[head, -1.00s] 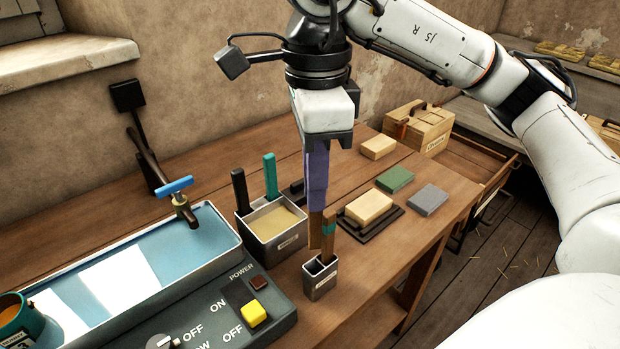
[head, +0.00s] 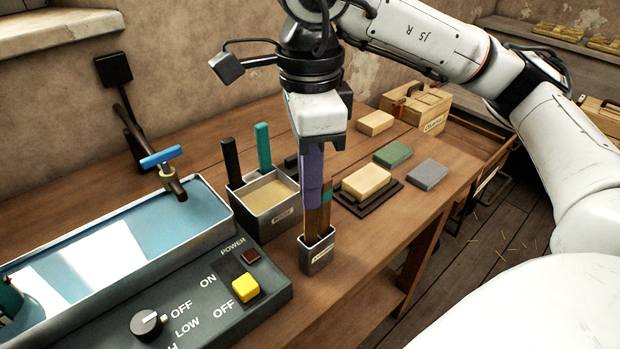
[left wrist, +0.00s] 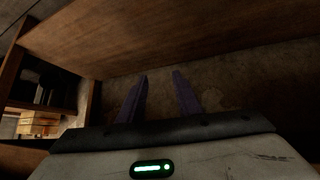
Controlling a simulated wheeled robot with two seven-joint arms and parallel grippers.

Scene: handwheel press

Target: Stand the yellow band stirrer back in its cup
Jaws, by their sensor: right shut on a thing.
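My right gripper (head: 313,200), with purple fingers, is shut on a brown wooden stirrer (head: 312,222) and holds it upright over the small metal cup (head: 317,256). The stirrer's lower end appears to be inside the cup's mouth. Its upper part is hidden by the fingers, and I see no yellow band. My left gripper (left wrist: 160,76) is open and empty, seen only in the left wrist view.
A metal tin (head: 265,206) with a black and a teal handle stands behind the cup. A control panel (head: 215,300) and water trough (head: 110,265) are at left. Several blocks, including a green one (head: 393,154), lie at right, with a wooden box (head: 416,108) behind.

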